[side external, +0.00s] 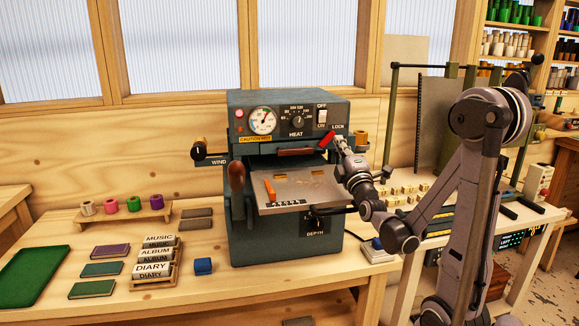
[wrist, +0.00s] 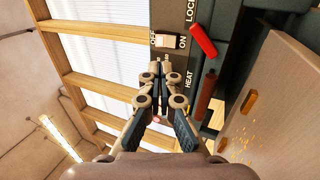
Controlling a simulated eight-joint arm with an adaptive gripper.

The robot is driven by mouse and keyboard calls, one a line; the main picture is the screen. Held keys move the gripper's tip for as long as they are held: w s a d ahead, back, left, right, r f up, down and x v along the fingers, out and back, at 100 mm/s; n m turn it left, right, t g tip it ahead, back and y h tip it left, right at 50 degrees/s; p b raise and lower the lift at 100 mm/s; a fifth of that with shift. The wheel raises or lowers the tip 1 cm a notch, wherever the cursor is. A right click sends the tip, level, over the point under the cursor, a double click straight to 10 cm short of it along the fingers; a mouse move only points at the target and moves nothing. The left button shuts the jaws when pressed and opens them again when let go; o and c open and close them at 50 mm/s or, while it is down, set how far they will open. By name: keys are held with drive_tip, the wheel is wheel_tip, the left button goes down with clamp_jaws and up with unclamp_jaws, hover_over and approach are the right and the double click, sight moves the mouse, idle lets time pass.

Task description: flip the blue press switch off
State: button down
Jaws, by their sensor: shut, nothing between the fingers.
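The blue press (side external: 285,238) stands on the wooden bench in the side external view. Its white switch (side external: 322,117) is at the upper right of the front panel, with OFF printed above and ON below. The wrist view also shows the switch (wrist: 168,41), between its two labels. Which way it is tipped is too small to tell. My gripper (side external: 336,143) is shut and empty, just below and right of the switch in the side view. In the wrist view, my gripper's fingertips (wrist: 160,65) point at the switch, close to it; contact cannot be told.
A red lock lever (side external: 327,141) sits beside my fingertips. The heat knob (side external: 298,122) and gauge (side external: 262,120) are left of the switch. A metal plate (side external: 300,187) lies below.

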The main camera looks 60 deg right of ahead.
sight(325, 113)
drive_tip(key=x, duration=1.1)
drive_tip(key=shift+w+d+r, duration=0.1)
drive_tip(key=shift+w+d, duration=0.1)
drive_tip(key=shift+r, duration=0.1)
drive_tip(key=shift+w+d+r+g+y, duration=0.1)
drive_tip(key=shift+w+d+g+y, duration=0.1)
drive_tip(key=shift+g+y, duration=0.1)
drive_tip(key=s+a, duration=1)
idle(0.5)
